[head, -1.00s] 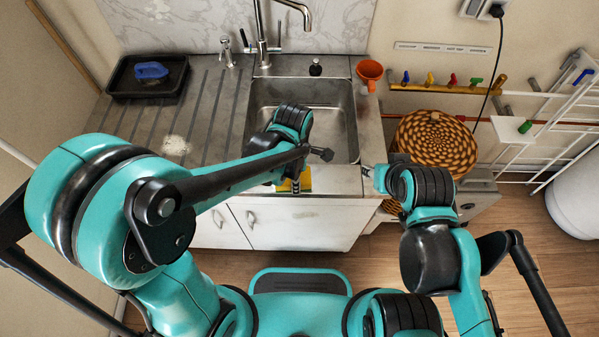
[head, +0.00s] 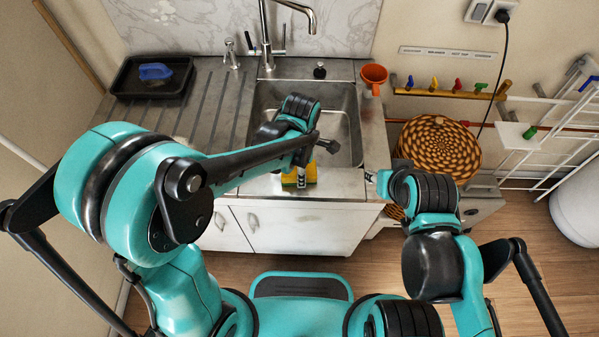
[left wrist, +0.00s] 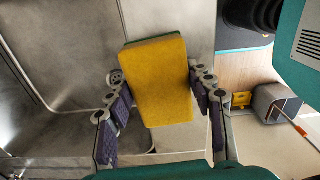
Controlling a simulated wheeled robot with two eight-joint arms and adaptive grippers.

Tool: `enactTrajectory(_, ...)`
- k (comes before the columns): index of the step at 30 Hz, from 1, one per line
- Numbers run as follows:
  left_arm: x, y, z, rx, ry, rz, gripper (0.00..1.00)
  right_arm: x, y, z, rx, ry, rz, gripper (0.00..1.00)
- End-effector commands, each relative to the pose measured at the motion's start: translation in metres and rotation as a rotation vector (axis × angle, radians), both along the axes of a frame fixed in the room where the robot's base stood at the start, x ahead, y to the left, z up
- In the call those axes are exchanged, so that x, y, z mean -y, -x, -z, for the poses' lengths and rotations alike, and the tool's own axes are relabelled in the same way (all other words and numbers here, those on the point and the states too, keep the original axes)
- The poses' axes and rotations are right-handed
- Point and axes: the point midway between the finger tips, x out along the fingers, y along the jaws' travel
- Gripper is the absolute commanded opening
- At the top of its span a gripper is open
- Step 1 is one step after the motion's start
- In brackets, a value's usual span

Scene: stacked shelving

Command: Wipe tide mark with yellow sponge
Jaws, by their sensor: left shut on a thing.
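My left gripper (left wrist: 158,100) is shut on the yellow sponge (left wrist: 158,82), which has a green layer along its far edge. In the head view the sponge (head: 300,176) is over the front rim of the sink, below my left forearm. I cannot tell whether it touches the rim. The pale tide mark on the ribbed drainboard (head: 208,95) is hidden behind my left arm now. My right gripper (head: 374,178) is at the sink unit's front right corner; its fingers are too small and covered to judge.
The sink basin (head: 342,125) has a tall tap (head: 266,45) behind it. A black tray (head: 125,80) holding a blue item (head: 155,71) stands at the back left. An orange funnel (head: 374,76) is right of the basin, with a woven basket (head: 438,145) beyond the counter.

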Motion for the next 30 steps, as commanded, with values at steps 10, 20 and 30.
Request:
enactTrajectory(10,-0.005,0.019,-0.002,-0.001,0.000,-0.001,0.25,0.000,0.000,-0.003,0.000,0.000,0.000,0.39)
enactTrajectory(20,-0.008,0.032,0.000,-0.002,-0.001,0.000,0.25,0.000,0.000,-0.001,0.000,0.000,0.000,0.39)
enactTrajectory(30,-0.007,0.028,0.001,-0.002,-0.001,-0.001,0.25,0.000,0.000,0.000,0.000,0.000,0.000,0.39)
